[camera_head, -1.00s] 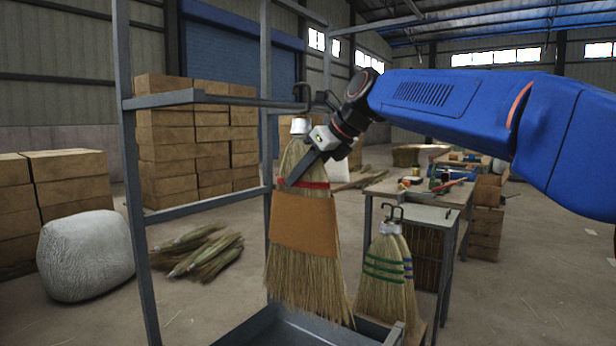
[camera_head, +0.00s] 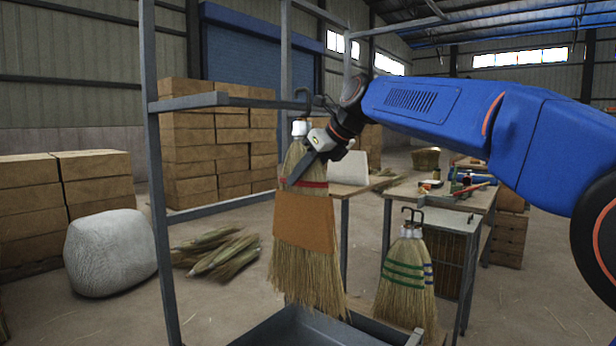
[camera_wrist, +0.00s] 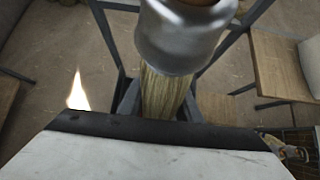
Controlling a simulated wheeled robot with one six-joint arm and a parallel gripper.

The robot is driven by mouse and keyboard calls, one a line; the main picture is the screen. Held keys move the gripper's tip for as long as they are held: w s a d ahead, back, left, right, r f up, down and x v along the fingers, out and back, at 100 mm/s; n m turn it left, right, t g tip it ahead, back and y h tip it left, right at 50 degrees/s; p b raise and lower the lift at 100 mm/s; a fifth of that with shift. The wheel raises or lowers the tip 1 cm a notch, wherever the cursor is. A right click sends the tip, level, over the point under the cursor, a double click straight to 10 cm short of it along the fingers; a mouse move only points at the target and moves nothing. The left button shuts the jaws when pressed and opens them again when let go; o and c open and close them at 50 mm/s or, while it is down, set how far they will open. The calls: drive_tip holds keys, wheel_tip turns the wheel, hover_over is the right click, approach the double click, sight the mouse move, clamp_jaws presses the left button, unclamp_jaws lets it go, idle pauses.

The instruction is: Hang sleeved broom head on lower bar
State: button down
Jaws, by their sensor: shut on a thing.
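The sleeved broom head (camera_head: 304,222) hangs upright in my gripper (camera_head: 308,160), with straw bristles, a red band and an orange-brown sleeve. My gripper is shut on it just below its silver cap (camera_head: 300,128). Its dark hook (camera_head: 303,95) is at the height of the grey rack's horizontal bar (camera_head: 230,101), near that bar's right end; I cannot tell whether they touch. A lower rail (camera_head: 225,203) of the rack is further down. In the wrist view the silver cap (camera_wrist: 185,38) and some bristles (camera_wrist: 163,92) show; the sleeve is hidden.
A grey tray (camera_head: 300,328) lies below the broom head. Broom heads with green and blue bands (camera_head: 406,275) stand at right, by a workbench (camera_head: 400,190). A rack post (camera_head: 156,170), a white sack (camera_head: 108,252) and loose straw bundles (camera_head: 215,250) are at left.

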drive_tip(key=shift+w+a+f, duration=0.1)
drive_tip(key=shift+a+f, duration=0.05)
drive_tip(key=shift+f, duration=0.95)
drive_tip(key=c, duration=1.2)
unclamp_jaws()
drive_tip(key=shift+f, duration=0.1)
